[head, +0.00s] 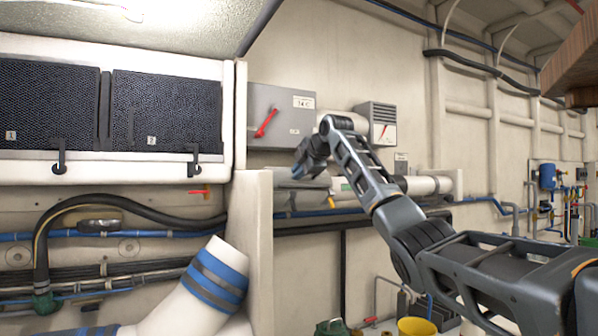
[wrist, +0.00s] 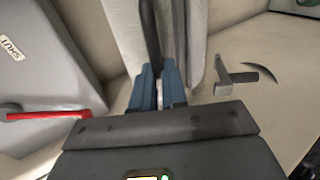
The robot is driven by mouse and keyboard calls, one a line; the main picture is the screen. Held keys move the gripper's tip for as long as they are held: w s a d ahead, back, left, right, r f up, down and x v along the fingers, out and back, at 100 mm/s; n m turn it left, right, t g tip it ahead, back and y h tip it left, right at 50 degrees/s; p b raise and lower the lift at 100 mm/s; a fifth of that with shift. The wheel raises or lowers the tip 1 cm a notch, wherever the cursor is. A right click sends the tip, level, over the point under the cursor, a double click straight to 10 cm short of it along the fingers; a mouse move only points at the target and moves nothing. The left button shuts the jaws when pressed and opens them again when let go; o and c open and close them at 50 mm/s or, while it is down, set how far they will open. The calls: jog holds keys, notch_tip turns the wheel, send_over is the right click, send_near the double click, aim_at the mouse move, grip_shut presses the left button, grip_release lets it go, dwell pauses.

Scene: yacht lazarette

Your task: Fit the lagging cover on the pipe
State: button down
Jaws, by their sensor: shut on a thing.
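The lagging cover (head: 302,183) looks like a grey shell, below my gripper in the head view, left of the pipe's white lagged stretch (head: 428,185). My gripper (head: 304,164) reaches down onto it from above. In the wrist view, my gripper's blue fingers (wrist: 159,91) are closed on a narrow piece between pale, long surfaces. The fingers hide most of the held part. The pipe beneath the cover is hidden, and I cannot tell whether the cover touches it.
A grey switch box (head: 280,116) with a red handle (head: 266,122) is on the wall behind my gripper. It also shows at left in the wrist view (wrist: 50,60). A grey lever (wrist: 240,80) stands at right there. A beige upright panel (head: 258,240) is left of the pipe.

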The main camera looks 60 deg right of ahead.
jog(key=shift+f, duration=0.55)
jog(key=c, duration=1.1)
grip_release()
jog(key=shift+f, duration=0.1)
jog(key=b+v, duration=0.3)
jog(key=v, duration=0.5)
